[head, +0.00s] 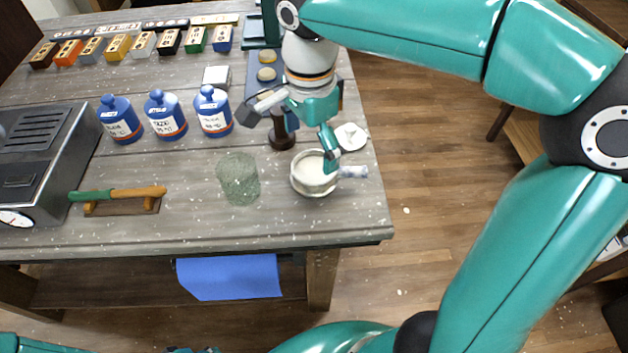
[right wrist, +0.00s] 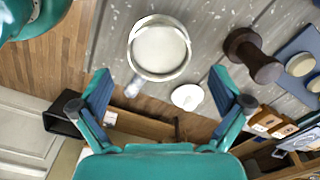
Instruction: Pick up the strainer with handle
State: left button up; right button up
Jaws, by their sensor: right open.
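The strainer (head: 301,186) is a round, pale, metal-rimmed bowl near the right end of the grey table, with a pale handle (head: 353,172) pointing right. In the right wrist view the strainer (right wrist: 159,50) lies ahead of the fingertips, its handle (right wrist: 134,87) between the fingers' lines. My right gripper (head: 291,136) is open and empty above the strainer; one finger overlaps its rim in the head view, and I cannot tell whether they touch. Both open fingers (right wrist: 160,76) show in the right wrist view. Only teal scraps, possibly my left gripper, show at the head view's bottom edge.
A dark spool-shaped object (head: 282,133) and a white round item (head: 351,137) stand close behind the strainer. Blue bottles (head: 165,116), a green-and-orange-handled tool (head: 118,194) and a grey machine (head: 45,160) are farther left. The table's front strip is clear.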

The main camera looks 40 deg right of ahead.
aim_at(313, 176)
jog(key=f, duration=0.7)
jog(key=shift+d+f, duration=0.1)
jog(key=shift+d, duration=0.15)
jog(key=shift+s, duration=0.1)
jog(key=c, duration=1.2)
jog(key=shift+o, duration=0.2)
